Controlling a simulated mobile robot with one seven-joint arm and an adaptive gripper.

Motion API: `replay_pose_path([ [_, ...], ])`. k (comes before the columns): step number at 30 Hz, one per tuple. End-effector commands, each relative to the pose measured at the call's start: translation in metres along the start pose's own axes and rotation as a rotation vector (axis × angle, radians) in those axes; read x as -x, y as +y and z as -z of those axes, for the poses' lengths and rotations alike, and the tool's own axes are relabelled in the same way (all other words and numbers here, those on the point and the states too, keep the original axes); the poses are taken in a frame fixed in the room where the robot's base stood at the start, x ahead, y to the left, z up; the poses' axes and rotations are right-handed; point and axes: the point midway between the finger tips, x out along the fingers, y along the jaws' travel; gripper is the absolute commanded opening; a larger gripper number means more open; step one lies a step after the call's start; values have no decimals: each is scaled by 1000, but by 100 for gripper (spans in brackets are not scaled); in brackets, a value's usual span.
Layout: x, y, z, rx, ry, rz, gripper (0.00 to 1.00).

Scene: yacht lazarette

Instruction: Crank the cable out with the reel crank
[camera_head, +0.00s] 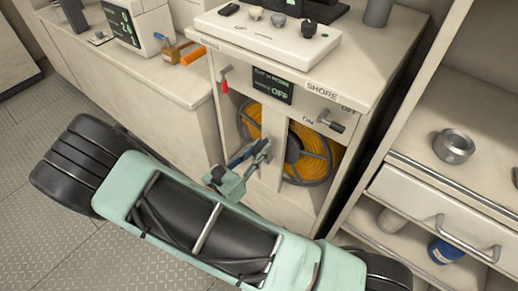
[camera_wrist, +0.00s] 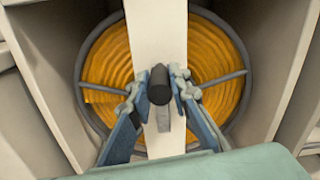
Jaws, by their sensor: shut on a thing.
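The cable reel with coiled orange cable (camera_head: 313,158) sits in an open bay of the cabinet, behind a pale vertical post. It also shows in the wrist view (camera_wrist: 215,65), on both sides of the post. The reel crank's dark knob (camera_wrist: 159,84) stands in front of the post, with a grey crank arm below it. My gripper (camera_head: 262,150) is at the front of the post. In the wrist view its two fingers (camera_wrist: 160,88) are closed around the crank knob, one on each side. In the head view the crank is mostly hidden by my gripper.
Above the bay are a small display reading OFF (camera_head: 272,86), a red-handled lever (camera_head: 224,83) and a SHORE switch (camera_head: 331,122). An open shelf at right holds a metal ring-shaped piece (camera_head: 453,146); below it is a drawer (camera_head: 430,208). Patterned floor (camera_head: 50,215) is clear at left.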

Motion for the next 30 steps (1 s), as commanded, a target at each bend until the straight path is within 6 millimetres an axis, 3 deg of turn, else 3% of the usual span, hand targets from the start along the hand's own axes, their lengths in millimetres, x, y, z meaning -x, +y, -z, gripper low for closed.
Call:
replay_pose_path([
  [14, 0, 12, -4, 126, 1, 1, 0],
  [30, 0, 58, 6, 611, 0, 0, 0],
])
